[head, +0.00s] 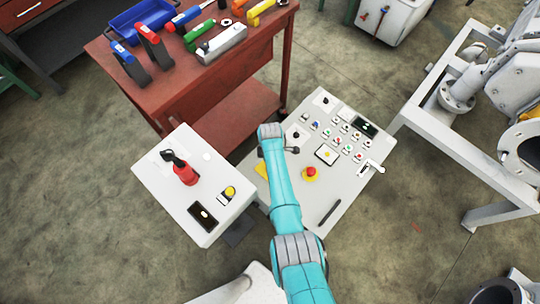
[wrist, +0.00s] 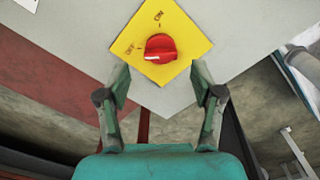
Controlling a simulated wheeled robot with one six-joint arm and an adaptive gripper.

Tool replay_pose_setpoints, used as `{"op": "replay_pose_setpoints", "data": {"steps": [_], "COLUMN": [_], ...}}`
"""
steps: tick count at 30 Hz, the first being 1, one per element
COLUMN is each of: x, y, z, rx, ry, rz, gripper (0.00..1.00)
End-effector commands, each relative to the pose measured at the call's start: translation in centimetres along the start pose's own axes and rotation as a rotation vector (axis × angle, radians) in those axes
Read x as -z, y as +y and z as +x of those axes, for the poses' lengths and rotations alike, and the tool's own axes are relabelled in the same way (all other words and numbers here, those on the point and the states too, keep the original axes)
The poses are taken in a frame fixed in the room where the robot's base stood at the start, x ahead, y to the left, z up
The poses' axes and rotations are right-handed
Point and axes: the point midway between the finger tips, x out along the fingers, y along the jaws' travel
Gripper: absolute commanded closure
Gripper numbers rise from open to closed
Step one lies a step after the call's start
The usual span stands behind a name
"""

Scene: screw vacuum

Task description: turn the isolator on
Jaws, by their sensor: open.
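The isolator is a red rotary knob (wrist: 160,48) on a yellow square plate (wrist: 181,22) marked ON and OFF. In the wrist view the knob lies roughly sideways, with a white mark at its left end, on the OFF side. In the head view a yellow corner of the plate (head: 261,170) shows beside my arm on the control panel; the knob is hidden there. My gripper (wrist: 160,72) is open and empty. Its two fingers stand on either side, just below the knob in the picture, and do not appear to touch it.
The control panel (head: 333,165) carries several buttons and a red emergency stop (head: 310,173). A pale box (head: 205,205) with a red-handled lever (head: 183,172) stands left. A red workbench (head: 190,85) with tools is behind. A grey metal frame (head: 455,150) stands right.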

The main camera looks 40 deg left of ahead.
Motion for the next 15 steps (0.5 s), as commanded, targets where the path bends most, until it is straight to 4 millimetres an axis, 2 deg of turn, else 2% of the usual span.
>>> {"op": "replay_pose_setpoints", "data": {"steps": [3, 7, 15], "x": [0.0, 0.0, 0.0], "y": [-0.1, 0.0, -0.1], "z": [1.5, 2.5, 3.8], "rx": [0.003, 0.002, 0.001], "ry": [0.0, 0.0, 0.0], "rz": [0.0, 0.0, 0.0], "gripper": [0.33, 0.33, 0.33]}}
